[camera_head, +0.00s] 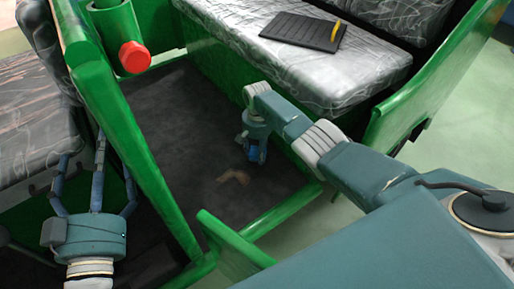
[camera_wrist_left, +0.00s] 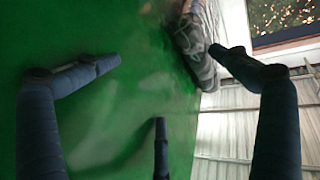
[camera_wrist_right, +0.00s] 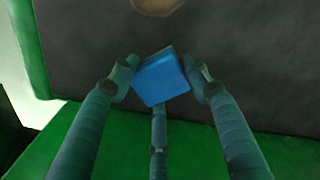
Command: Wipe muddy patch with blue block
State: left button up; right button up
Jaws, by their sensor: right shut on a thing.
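The muddy patch (camera_head: 234,176) is a light brown smear on the dark floor of the green rickshaw in the head view. It also shows at the top edge of the right wrist view (camera_wrist_right: 157,5). My right gripper (camera_head: 254,152) is shut on the blue block (camera_wrist_right: 161,77), just right of and beyond the patch. I cannot tell whether the block touches the floor. My left gripper (camera_head: 97,150) is at the left by the grey seat, its fingers spread and empty; the left wrist view shows the open fingers (camera_wrist_left: 160,85) facing a green panel.
A silver-grey bench (camera_head: 290,60) at the back carries a black clipboard (camera_head: 295,30) with a yellow pen. A green post with a red-capped tube (camera_head: 134,57) stands left of the floor. A green rail (camera_head: 285,210) edges the dark floor in front.

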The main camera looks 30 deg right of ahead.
jog(key=shift+w+d+f+p, duration=0.1)
jog(key=shift+d+f+p, duration=0.2)
jog(key=shift+p, duration=0.65)
pick_arm(q)
notch_tip(320, 180, down, 16)
jog(key=s+a+g+y, duration=0.1)
jog(key=s+g+y, duration=0.1)
jog(key=g, duration=0.5)
pick_arm(e)
jog(key=shift+d+r, duration=0.1)
jog(key=shift+r, duration=0.05)
jog(key=shift+d+r+p, duration=0.1)
jog(key=shift+r+p, duration=0.05)
jog(key=shift+p, duration=0.3)
jog(key=shift+r+p, duration=0.6)
jog(key=shift+a+r+p, duration=0.2)
jog(key=shift+r+p, duration=0.6)
jog(key=shift+p, duration=0.05)
pick_arm(q)
jog(key=s+a+f+g+y, duration=0.1)
jog(key=s+a+f+g, duration=0.1)
jog(key=s, duration=0.5)
jog(key=s+a+f+g+y, duration=0.1)
jog(key=s+a+f+g, duration=0.2)
jog(key=s+f+g, duration=0.2)
jog(key=shift+s+a+f+g, duration=0.35)
jog(key=shift+s+f, duration=0.7)
jog(key=shift+f, duration=0.25)
pick_arm(e)
jog(key=shift+r, duration=0.1)
